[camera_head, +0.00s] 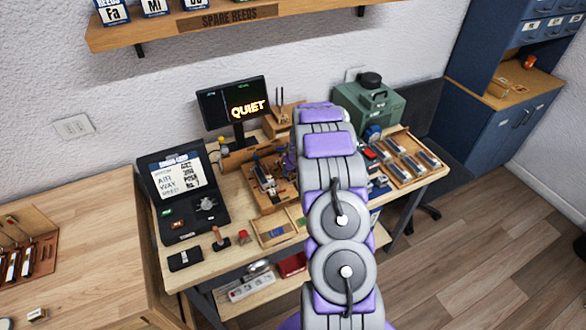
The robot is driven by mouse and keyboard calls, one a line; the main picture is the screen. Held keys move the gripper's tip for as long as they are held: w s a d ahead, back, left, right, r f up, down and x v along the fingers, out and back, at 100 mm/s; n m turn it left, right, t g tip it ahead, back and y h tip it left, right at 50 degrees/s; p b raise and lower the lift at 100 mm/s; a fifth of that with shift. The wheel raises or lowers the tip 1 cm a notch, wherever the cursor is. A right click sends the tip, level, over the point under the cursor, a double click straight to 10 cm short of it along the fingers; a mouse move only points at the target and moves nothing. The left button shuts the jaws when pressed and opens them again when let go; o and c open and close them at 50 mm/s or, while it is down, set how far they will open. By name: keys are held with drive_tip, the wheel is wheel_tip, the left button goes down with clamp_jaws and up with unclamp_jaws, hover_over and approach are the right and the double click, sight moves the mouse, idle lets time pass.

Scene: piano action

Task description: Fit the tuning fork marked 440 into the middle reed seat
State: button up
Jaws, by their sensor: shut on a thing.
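My grey and purple arm rises through the middle of the view and bends over the workbench. My gripper's fingers are hidden behind it, so I cannot see what they hold. A wooden fixture with small metal parts (268,183) stands on the bench just left of my arm. The middle reed seat cannot be made out at this size. Two thin dark upright prongs (280,98) stand on a wooden block behind the fixture, and they look like a tuning fork. No 440 marking is readable.
A monitor reading QUIET (233,106) stands at the back. An open black case (184,198) is on the left of the bench. A green case (370,104) and a tray of reed-like parts (408,160) are to the right. A shelf (180,30) hangs above.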

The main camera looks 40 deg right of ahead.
idle(0.3)
drive_tip(key=o, duration=1.5)
drive_tip(key=shift+o, duration=0.2)
drive_tip(key=p+v, duration=0.2)
drive_tip(key=v, duration=1.5)
drive_tip(key=shift+r, duration=0.1)
